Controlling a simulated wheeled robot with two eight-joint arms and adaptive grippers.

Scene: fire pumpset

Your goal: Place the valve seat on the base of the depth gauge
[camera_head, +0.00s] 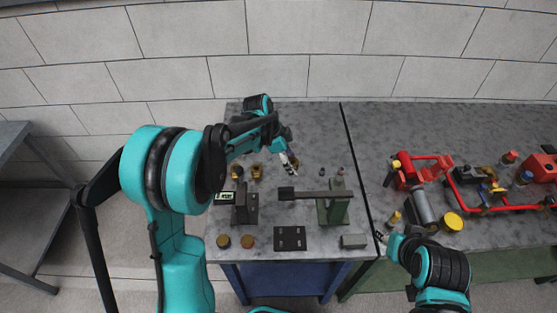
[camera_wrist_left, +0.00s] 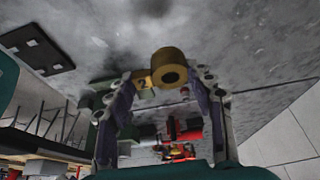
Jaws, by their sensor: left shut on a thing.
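My left gripper (camera_head: 290,159) is over the back middle of the left table, shut on a brass valve seat. In the left wrist view, the valve seat (camera_wrist_left: 170,66) is a short brass cylinder with a dark hole and a tab marked "2", held at the fingertips of the left gripper (camera_wrist_left: 160,82). The gauge base looks bare. My right gripper (camera_head: 381,238) is low near the table seam; its jaws are too small to judge.
Two brass parts (camera_head: 257,172) stand behind the gauge. A green press with a long dark lever (camera_head: 315,195) stands right of it. Two brown discs (camera_head: 246,242), a black holed plate (camera_head: 290,238) and a grey block (camera_head: 354,240) lie in front. A red pumpset (camera_head: 490,200) fills the right table.

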